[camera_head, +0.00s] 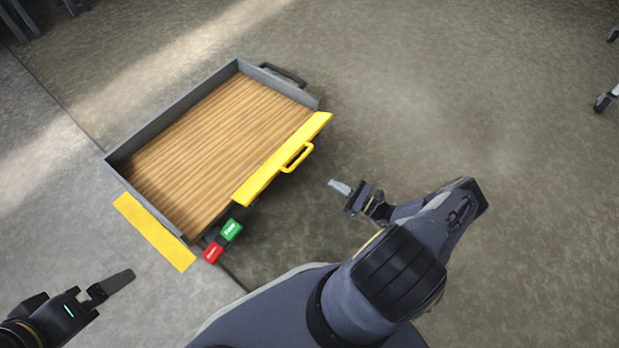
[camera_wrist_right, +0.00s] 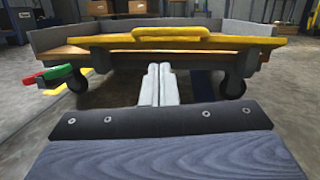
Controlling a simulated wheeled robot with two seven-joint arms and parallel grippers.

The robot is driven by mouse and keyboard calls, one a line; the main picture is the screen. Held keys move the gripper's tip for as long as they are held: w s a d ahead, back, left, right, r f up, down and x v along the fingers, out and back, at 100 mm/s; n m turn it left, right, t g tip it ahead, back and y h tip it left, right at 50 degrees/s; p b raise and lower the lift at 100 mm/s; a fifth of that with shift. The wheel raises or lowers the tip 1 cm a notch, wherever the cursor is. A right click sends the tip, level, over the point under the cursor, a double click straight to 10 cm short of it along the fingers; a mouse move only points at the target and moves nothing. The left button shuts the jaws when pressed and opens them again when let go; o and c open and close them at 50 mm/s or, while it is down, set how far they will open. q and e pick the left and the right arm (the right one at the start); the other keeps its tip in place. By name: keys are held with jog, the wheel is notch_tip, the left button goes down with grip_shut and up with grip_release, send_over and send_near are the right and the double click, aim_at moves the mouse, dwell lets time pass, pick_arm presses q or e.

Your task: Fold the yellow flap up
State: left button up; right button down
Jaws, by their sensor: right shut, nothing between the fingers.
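The yellow flap (camera_head: 283,158) is a long strip with a raised yellow handle (camera_head: 298,157) along the right front edge of a wood-floored cart (camera_head: 176,104). In the right wrist view the flap (camera_wrist_right: 110,42) spans the cart's near edge and looks roughly level, its handle (camera_wrist_right: 190,32) on the near side. My right gripper (camera_head: 339,186) is shut and empty, apart from the flap to its lower right; in the right wrist view its fingertips (camera_wrist_right: 160,70) point toward the cart, below the flap. My left gripper (camera_head: 118,283) is at the lower left, away from the flap; its finger gap is hidden.
A green block (camera_head: 231,230) and a red block (camera_head: 212,252) are at the cart's near corner. A yellow floor strip (camera_head: 154,231) lies left of them. The cart stands on dark wheels (camera_wrist_right: 232,86) and has a dark handle (camera_head: 283,74) at its far end. Floor to the right is clear.

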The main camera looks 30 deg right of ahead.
pick_arm(q)
notch_tip(320, 180, down, 4)
jog(key=b, duration=0.2)
jog(key=shift+r+b, duration=0.25)
jog(key=shift+b, duration=0.1)
pick_arm(e)
jog(key=w+a+r+m+t+h, duration=0.1)
jog(key=w+a, duration=0.3)
jog(key=w, duration=0.6)
jog(key=shift+a+m+h, duration=0.3)
jog(key=shift+m+h, duration=0.3)
pick_arm(q)
jog(key=shift+r, duration=0.1)
pick_arm(e)
jog(key=shift+r, duration=0.1)
